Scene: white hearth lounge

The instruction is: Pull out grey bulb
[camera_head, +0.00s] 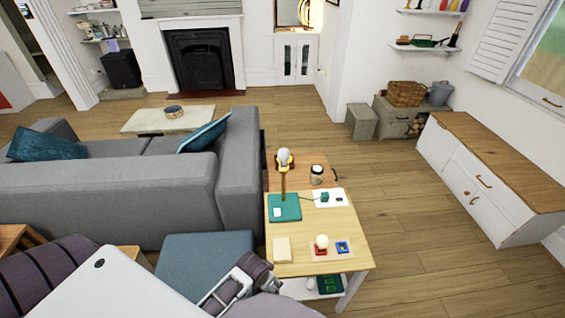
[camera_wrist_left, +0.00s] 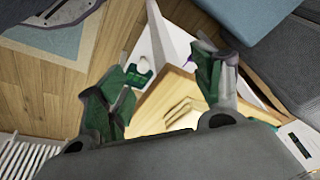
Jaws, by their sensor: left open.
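The grey bulb (camera_head: 284,157) sits upright at the top of a lamp with a yellow-and-red collar, a thin post and a green base (camera_head: 285,207) on the light wooden table (camera_head: 300,261). A pale round bulb (camera_head: 321,241) sits on a red-edged pad nearer the front. My left gripper (camera_wrist_left: 165,78) is open and empty in the left wrist view, its green-padded fingers spread above the table corner. In the head view its arm covers the lower left, left of the table and well short of the lamp. My right gripper is not in view.
A jar (camera_head: 317,174) stands behind the white card right of the lamp. A beige block (camera_head: 282,250) and a blue item (camera_head: 343,247) lie near the table's front. A grey sofa (camera_head: 130,197) and blue stool (camera_head: 203,257) stand left. Floor right of the table is clear.

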